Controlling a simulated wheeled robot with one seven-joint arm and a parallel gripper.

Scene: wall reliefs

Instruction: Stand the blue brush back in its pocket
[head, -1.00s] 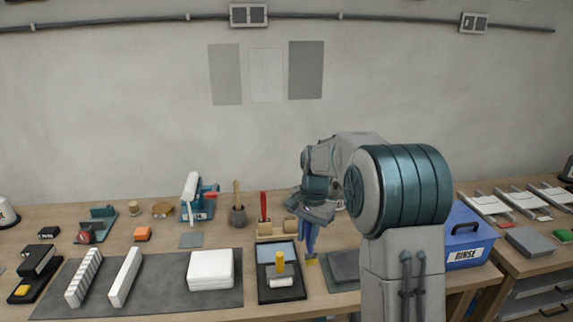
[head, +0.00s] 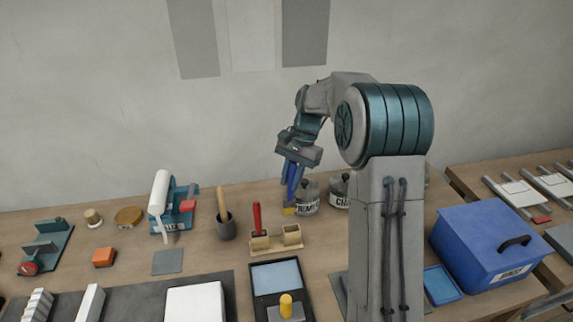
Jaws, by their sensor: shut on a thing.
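My gripper (head: 290,178) is shut on the blue brush (head: 292,174). The brush hangs below the gripper, bristle end down. Its yellowish tip (head: 289,210) is low, near the table just behind the wooden pocket block. The block (head: 260,242) stands on the table with two pockets. A red-handled brush (head: 257,218) stands upright in the left pocket. The right pocket (head: 292,235) looks empty. The brush tip is above and behind this pocket in the picture; I cannot tell its exact height over the table.
Two labelled grey jars (head: 307,199) stand right beside the brush. A grey mortar with a wooden pestle (head: 225,226) stands to the left. A black tray with a pale blue pad (head: 276,277) lies in front. A blue bin (head: 492,240) is at right.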

